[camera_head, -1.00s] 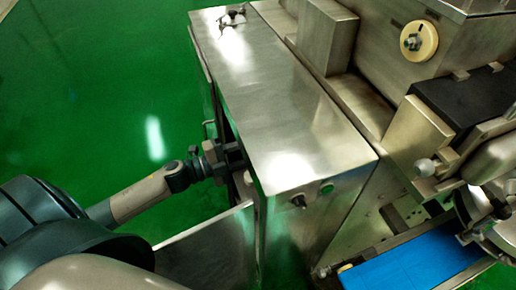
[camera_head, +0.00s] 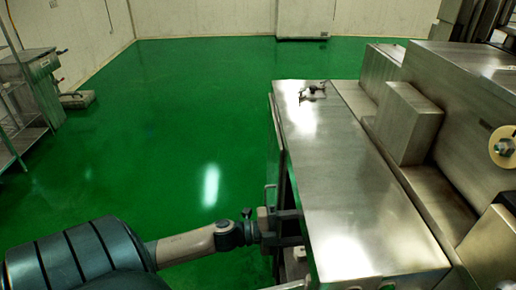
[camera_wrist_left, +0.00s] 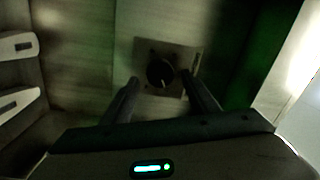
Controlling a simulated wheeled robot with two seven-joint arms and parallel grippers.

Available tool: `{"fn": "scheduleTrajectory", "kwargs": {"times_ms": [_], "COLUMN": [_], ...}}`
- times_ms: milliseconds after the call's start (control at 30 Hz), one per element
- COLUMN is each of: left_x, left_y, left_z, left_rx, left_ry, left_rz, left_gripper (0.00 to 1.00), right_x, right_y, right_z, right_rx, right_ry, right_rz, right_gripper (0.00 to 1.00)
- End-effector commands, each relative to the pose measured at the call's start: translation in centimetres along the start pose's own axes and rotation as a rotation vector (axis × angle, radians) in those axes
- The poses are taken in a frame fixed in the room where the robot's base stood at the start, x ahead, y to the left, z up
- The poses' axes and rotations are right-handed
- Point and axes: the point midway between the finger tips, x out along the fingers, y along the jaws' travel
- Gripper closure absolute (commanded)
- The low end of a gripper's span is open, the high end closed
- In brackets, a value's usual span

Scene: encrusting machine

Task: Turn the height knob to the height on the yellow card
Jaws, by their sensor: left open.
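A round black knob (camera_wrist_left: 158,72) with a light pointer line sits on a square plate (camera_wrist_left: 171,90) on a metal panel in the left wrist view. My left gripper (camera_wrist_left: 161,76) is open, with one finger on each side of the knob in the picture. I cannot tell whether the fingers touch it. In the head view my left gripper (camera_head: 292,228) reaches to the left side of the steel machine housing (camera_head: 350,190), and the knob is hidden there. The yellow card does not show in either view. My right gripper is not in view.
Pale slotted metal parts (camera_wrist_left: 16,100) stand at the left edge of the wrist view. A metal rack (camera_head: 12,120) stands at the far left of the head view. Green floor (camera_head: 130,150) lies clear left of the machine.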

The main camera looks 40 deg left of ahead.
Motion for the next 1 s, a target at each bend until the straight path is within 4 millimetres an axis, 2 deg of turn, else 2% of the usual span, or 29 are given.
{"fn": "scheduleTrajectory", "kwargs": {"times_ms": [367, 567, 833, 1000], "left_x": [-5.1, -8.0, -11.9, -14.1], "left_y": [0.4, 0.3, 0.3, 0.2], "left_z": [0.0, 0.0, 0.1, 0.0], "left_rx": [0.0, -0.002, 0.0, -0.001], "left_ry": [0.0, 0.0, -0.001, 0.0], "left_rz": [0.003, 0.002, 0.002, 0.001], "left_gripper": [0.46, 0.46, 0.46, 0.46], "right_x": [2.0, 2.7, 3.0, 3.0], "right_y": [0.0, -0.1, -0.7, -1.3], "right_z": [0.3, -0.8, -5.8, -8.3], "right_rx": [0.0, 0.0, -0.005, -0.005], "right_ry": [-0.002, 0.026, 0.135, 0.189], "right_rz": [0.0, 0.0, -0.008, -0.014], "right_gripper": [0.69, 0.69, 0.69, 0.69]}}
